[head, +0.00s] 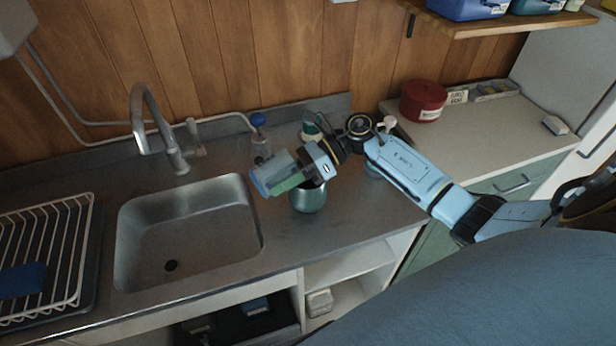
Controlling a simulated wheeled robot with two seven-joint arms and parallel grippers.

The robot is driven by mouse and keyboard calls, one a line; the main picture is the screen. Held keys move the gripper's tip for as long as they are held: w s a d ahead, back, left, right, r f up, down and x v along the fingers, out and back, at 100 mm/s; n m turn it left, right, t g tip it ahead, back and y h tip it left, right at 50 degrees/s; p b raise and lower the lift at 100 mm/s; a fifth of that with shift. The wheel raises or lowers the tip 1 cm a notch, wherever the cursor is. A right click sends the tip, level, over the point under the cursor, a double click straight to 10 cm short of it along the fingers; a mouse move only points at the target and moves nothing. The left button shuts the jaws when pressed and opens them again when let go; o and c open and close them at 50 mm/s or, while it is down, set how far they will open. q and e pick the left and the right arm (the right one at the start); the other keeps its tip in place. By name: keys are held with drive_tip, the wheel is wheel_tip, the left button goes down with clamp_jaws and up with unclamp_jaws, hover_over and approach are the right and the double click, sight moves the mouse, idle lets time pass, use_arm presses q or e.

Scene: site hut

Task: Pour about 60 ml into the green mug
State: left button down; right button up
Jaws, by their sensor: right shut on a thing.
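My right gripper (300,175) is above the counter, just right of the sink. It is shut on a grey-blue container (273,171) with a green strip along its side. The container lies tilted well over, with its bluish end toward the lower left, near the sink's edge. A rounded green-teal vessel (309,199), which looks like the green mug, stands on the counter below the gripper. Its top is hidden by the gripper, so I cannot tell whether they touch. No liquid shows. My left gripper is not in view.
The sink (190,240) with its tap (160,130) is at the left, beside a dish rack (45,255). A blue-topped bottle (260,138) and a green-and-white item (311,127) stand behind. A red tin (423,101) is at the right. The counter's front is clear.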

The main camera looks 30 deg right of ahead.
drive_tip(key=shift+s+d+r+y+b, duration=0.1)
drive_tip(key=shift+d+r+y+b, duration=0.1)
drive_tip(key=shift+d+y+b, duration=0.45)
drive_tip(key=shift+d+r+y+b, duration=0.2)
drive_tip(key=shift+d+b, duration=0.1)
drive_tip(key=shift+b, duration=0.7)
idle(0.6)
drive_tip(key=shift+r, duration=0.1)
